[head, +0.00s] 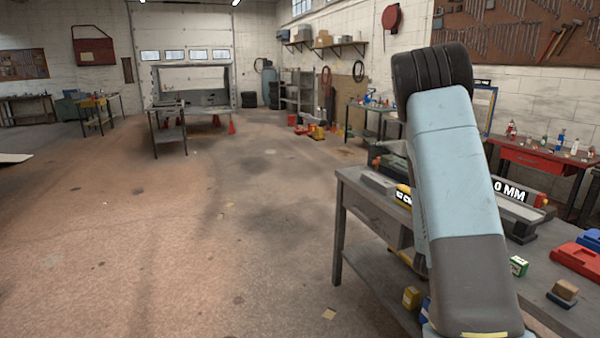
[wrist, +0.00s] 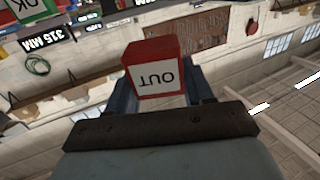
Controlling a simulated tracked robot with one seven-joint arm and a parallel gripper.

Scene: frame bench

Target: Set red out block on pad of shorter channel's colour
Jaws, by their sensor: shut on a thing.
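My gripper (wrist: 160,88) is shut on the red OUT block (wrist: 152,52), whose white label reads OUT upside down in the wrist view. The block is held up in the air, clear of the bench. In the head view my arm hides the gripper and block. One channel with a label ending in "0 MM" (head: 512,190) lies on the bench. The wrist view shows a "315 MM" label (wrist: 48,38). I cannot make out the pads.
The grey bench (head: 376,206) stands at right. On it are a small green block (head: 518,265), a red tray (head: 578,257) and a brown-topped block (head: 565,290). A green-edged OK piece (wrist: 28,8) shows in the wrist view.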

